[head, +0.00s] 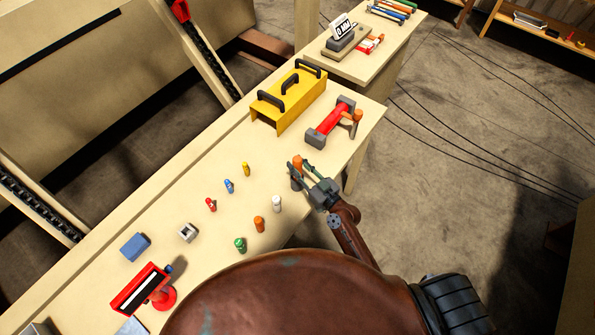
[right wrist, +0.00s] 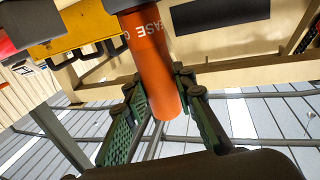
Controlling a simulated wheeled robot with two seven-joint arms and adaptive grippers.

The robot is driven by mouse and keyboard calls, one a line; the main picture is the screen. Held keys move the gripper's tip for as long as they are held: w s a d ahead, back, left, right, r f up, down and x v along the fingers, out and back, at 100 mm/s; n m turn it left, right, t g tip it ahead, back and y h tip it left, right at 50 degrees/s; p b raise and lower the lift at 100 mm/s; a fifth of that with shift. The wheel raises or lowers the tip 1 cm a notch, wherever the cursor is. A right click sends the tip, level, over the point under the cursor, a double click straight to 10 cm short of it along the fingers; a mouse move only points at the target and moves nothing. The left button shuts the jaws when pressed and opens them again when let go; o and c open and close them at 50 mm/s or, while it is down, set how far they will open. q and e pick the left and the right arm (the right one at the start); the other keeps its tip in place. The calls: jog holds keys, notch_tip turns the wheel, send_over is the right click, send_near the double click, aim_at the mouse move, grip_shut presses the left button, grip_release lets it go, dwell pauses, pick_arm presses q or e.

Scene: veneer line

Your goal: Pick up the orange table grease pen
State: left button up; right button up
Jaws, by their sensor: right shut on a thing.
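The orange grease pen (head: 297,160) is between the fingers of my right gripper (head: 300,167), near the table's right edge. In the right wrist view the pen (right wrist: 150,55) is a thick orange cylinder with a dark grey end and white lettering, partly readable as "EASE". The green-padded fingers of the right gripper (right wrist: 158,100) are shut on its sides. I cannot tell whether the pen is clear of the tabletop. A shorter orange piece (head: 259,224) stands apart on the table. My left gripper is not in view.
Small yellow (head: 246,169), blue (head: 229,186), red (head: 211,204), white (head: 277,204) and green (head: 240,245) pieces stand on the table (head: 180,205). A red-and-grey tool (head: 328,122) and a yellow carrier (head: 285,103) lie beyond the gripper. Open floor is to the right.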

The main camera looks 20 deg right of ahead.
jog(key=shift+f, duration=0.1)
grip_shut()
